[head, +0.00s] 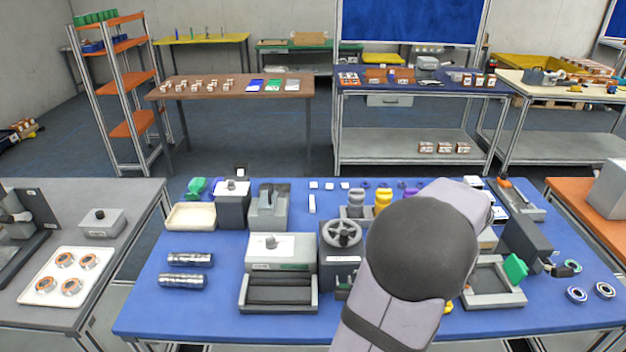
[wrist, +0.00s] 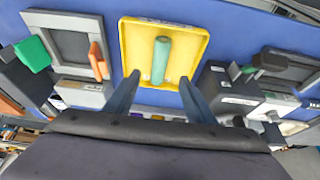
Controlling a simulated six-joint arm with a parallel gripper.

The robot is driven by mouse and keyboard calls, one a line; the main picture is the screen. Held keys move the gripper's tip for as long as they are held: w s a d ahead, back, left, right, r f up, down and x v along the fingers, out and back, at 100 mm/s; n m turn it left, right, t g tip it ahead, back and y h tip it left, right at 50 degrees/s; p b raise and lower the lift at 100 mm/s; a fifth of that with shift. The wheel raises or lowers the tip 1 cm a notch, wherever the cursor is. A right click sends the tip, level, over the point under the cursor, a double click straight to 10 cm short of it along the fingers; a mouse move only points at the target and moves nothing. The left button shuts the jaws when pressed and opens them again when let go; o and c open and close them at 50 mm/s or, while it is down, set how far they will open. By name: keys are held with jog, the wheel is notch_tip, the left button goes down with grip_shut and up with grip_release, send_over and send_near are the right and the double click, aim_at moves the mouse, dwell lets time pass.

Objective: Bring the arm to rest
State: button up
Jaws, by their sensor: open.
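My gripper (wrist: 158,92) shows in the wrist view with its two dark fingers spread apart and nothing between them. Beyond the fingertips lies a yellow tray (wrist: 196,38) with a green cylinder (wrist: 161,60) in it; the fingers appear apart from both. In the head view my arm reaches over the right half of the blue table (head: 215,325). It hides the gripper and much of the table there.
Two silver cylinders (head: 190,260) lie at the table's left. A grey machine with a roller bed (head: 278,290) and a handwheel unit (head: 342,234) stand left of my arm. A grey frame with a green part (head: 515,267) and metal rings (head: 577,294) are to its right.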

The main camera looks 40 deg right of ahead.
jog(key=s+a+f+m+g+y, duration=0.1)
jog(key=a+f+m+y, duration=0.1)
jog(key=a+f+m, duration=0.35)
jog(key=s+a+f+m+g+y, duration=0.1)
jog(key=s+a+f+m, duration=0.1)
jog(key=a, duration=0.6)
jog(key=w+a+n, duration=0.5)
jog(key=a+n, duration=0.1)
jog(key=a, duration=0.4)
jog(key=w+a+r+n+g, duration=0.1)
jog(key=w+a+n, duration=0.4)
jog(key=a, duration=0.6)
jog(key=w+a+n, duration=0.4)
jog(key=a+n, duration=0.2)
jog(key=a, duration=0.4)
notch_tip(320, 180, down, 9)
jog(key=b, duration=0.9)
jog(key=shift+w+a, duration=0.2)
jog(key=shift+r+m, duration=0.1)
jog(key=shift+m, duration=0.15)
